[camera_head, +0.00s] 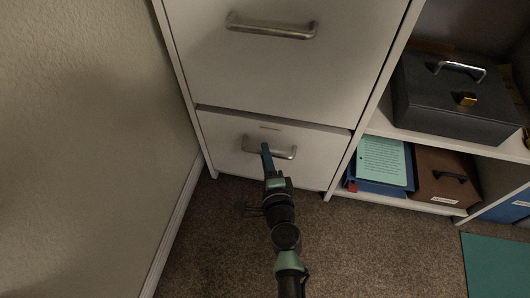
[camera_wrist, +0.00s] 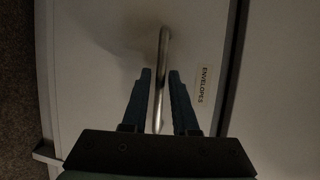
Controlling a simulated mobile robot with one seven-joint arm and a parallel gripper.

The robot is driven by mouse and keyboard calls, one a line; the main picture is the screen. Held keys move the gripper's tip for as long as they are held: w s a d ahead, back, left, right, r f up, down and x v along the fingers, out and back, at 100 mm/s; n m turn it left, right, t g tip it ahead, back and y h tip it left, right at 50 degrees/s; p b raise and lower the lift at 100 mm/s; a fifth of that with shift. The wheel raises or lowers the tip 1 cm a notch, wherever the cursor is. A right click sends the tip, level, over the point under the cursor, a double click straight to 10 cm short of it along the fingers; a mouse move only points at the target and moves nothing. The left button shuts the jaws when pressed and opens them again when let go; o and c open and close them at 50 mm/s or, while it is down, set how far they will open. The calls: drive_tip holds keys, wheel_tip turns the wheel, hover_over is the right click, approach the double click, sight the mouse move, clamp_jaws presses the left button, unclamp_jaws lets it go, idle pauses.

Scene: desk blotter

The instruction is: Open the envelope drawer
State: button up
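The envelope drawer (camera_head: 230,135) is the lower drawer of a white cabinet, and its front looks closed. Its metal bar handle (camera_head: 290,154) sits across the upper part of the front. In the wrist view the handle (camera_wrist: 163,50) runs lengthwise beside a label (camera_wrist: 203,84) reading "ENVELOPES". My gripper (camera_head: 267,148) reaches the handle from the front. In the wrist view my gripper (camera_wrist: 160,74) has one blue finger on each side of the bar, with small gaps between. The fingers are open around the handle, and part of it is hidden by them in the head view.
An upper drawer (camera_head: 270,70) with its own handle (camera_head: 272,27) is above. A wall (camera_head: 80,120) stands close on the left. A shelf on the right holds a dark grey box (camera_head: 430,100), papers (camera_head: 383,160) and a brown case (camera_head: 440,185). Carpet (camera_head: 350,245) in front is clear.

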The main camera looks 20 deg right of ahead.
drive_tip(key=shift+w+d+f, duration=0.1)
drive_tip(key=shift+w, duration=0.5)
clamp_jaws()
idle(1.1)
